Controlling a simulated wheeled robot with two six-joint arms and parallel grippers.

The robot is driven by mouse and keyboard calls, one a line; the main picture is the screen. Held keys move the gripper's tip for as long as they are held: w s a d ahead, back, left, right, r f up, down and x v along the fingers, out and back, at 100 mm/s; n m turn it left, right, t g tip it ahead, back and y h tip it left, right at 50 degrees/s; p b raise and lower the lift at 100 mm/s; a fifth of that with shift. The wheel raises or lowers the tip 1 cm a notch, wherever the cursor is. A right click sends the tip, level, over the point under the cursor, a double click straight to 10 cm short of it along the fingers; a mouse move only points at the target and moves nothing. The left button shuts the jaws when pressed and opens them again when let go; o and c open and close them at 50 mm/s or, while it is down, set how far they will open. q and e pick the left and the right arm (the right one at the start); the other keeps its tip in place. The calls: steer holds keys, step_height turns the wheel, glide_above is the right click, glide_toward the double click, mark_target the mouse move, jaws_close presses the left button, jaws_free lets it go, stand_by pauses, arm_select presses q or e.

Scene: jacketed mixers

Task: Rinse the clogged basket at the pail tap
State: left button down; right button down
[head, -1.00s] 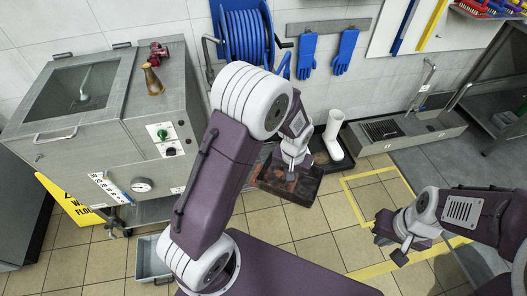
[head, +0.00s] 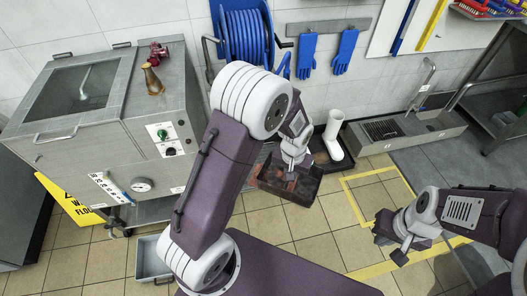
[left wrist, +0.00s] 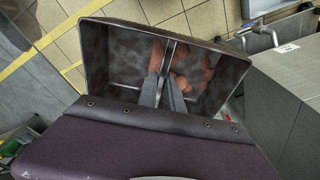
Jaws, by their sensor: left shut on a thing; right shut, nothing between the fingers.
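My left gripper (head: 290,174) is shut on the dark rectangular basket (head: 308,188) and holds it in front of the arm in the head view. In the left wrist view the two fingers (left wrist: 171,82) close on its middle divider. Reddish-brown lumps lie inside the basket (left wrist: 122,38), on both sides of the divider. The pail tap (head: 429,75) rises on the wall over a low steel basin (head: 425,133) with a dark grate at the right. The basket is apart from it. My right gripper (head: 388,241) is shut and empty over the floor at the right.
A steel mixer (head: 95,150) with a blue-handled valve stands at the left, with a grey tub (head: 150,262) on the floor. Yellow tape (head: 352,200) marks open floor before the basin.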

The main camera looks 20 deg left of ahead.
arm_select(q)
steer(key=w+d+r+p, duration=0.1)
steer(key=d+r+p, duration=0.3)
steer(key=shift+w+d, duration=0.35)
steer(key=shift+w, duration=0.05)
stand_by(1.0)
steer(key=a+r+n+p, duration=0.25)
steer(key=a+r, duration=0.35)
steer(key=a, duration=0.3)
steer(key=s+a+m+p, duration=0.1)
steer(key=s+a+m, duration=0.1)
steer(key=s, duration=0.4)
steer(key=shift+a+r, duration=0.2)
steer(key=shift+a, duration=0.4)
